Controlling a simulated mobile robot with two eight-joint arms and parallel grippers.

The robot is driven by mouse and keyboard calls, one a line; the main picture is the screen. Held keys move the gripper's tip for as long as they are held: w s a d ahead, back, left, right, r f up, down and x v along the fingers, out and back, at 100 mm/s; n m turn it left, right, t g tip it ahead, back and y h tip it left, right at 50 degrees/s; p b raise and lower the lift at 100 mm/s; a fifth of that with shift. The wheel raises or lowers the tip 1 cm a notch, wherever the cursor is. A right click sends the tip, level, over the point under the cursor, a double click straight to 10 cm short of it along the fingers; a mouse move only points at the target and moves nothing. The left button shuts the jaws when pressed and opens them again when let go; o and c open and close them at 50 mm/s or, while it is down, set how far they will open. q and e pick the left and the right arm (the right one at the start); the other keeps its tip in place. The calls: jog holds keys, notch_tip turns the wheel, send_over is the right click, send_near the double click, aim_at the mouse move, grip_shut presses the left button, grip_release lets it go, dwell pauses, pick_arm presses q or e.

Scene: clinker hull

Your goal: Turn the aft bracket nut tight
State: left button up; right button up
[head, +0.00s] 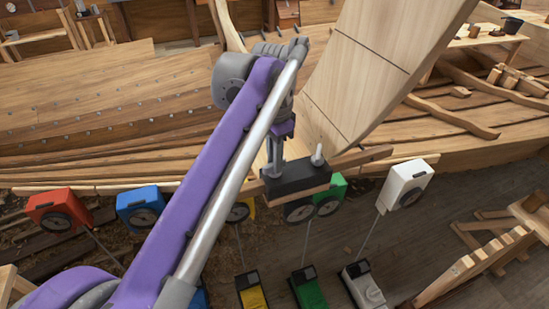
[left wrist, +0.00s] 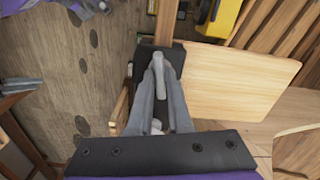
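My left gripper (head: 273,165) points down at a black block (head: 297,180) on a wooden bar beside the hull. Its fingertips are at the block's left part. A light grey tapered peg (head: 317,155) stands upright on the block, to the right of the fingers. In the left wrist view, the two grey fingers (left wrist: 160,85) come close together, with a light grey rounded piece (left wrist: 160,62) showing at their tips. I cannot tell whether they grip it. No nut can be made out clearly; the fingers may hide it.
Dial boxes line the hull's lower edge: red (head: 60,209), blue (head: 142,207), green (head: 330,193) and white (head: 405,184). Thin rods run down from some to boxes on the floor. A curved plank (head: 370,70) rises behind the gripper. Wooden trestles stand at right.

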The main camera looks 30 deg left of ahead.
pick_arm(q)
jog(key=o, duration=0.4)
jog(key=shift+c, duration=0.2)
notch_tip(320, 180, up, 11)
jog(key=p, duration=0.1)
pick_arm(e)
jog(key=shift+w+r, duration=0.3)
jog(key=shift+r, duration=0.2)
jog(key=shift+w+r, duration=0.25)
jog(key=shift+r, duration=0.25)
pick_arm(q)
jog(key=shift+f, duration=0.1)
